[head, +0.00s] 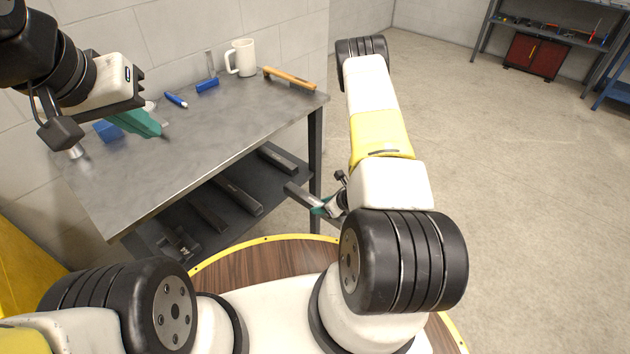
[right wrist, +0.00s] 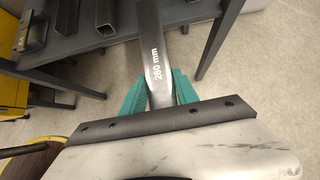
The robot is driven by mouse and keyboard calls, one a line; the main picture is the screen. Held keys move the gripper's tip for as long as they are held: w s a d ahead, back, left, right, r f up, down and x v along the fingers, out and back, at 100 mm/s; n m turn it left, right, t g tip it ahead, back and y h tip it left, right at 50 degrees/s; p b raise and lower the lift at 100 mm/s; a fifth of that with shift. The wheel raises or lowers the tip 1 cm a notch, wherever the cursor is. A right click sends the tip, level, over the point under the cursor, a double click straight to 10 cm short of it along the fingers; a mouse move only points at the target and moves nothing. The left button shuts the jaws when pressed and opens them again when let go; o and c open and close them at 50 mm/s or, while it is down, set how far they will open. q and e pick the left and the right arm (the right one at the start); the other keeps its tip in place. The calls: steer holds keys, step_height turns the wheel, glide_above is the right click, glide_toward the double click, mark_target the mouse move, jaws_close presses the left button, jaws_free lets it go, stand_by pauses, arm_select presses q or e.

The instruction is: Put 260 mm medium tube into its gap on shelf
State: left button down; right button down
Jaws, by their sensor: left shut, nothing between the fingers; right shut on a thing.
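The grey medium tube marked "260 mm" (right wrist: 156,62) is held in my right gripper (right wrist: 160,92), between the teal fingers. In the head view the tube (head: 299,196) points toward the lower shelf (head: 225,182) under the grey table, near its right front leg. My right gripper (head: 326,208) is partly hidden by my arm. Several dark tubes lie on the shelf, among them one at the right (head: 277,160) and one in the middle (head: 239,196), with bare shelf between them. My left gripper (head: 150,124) is shut and empty above the tabletop.
The tabletop (head: 190,145) carries a white mug (head: 241,58), a wooden-handled tool (head: 290,78), a blue marker (head: 176,100) and blue blocks. A table leg (head: 315,150) stands close to the held tube. The floor to the right is clear. A red cabinet (head: 534,56) stands far back.

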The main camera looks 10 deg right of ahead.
steer(key=w+a+f, duration=0.1)
steer(key=w+a, duration=0.5)
steer(key=w, duration=0.2)
steer(key=w+a+f, duration=0.1)
steer(key=w+a, duration=0.5)
steer(key=w, duration=0.2)
steer(key=w+a+f, duration=0.1)
steer(key=w+a, duration=0.5)
steer(key=w, duration=0.3)
steer(key=shift+f, duration=1.05)
steer(key=c, duration=0.8)
jaws_free()
steer(key=shift+s, duration=0.1)
steer(key=shift+c, duration=0.2)
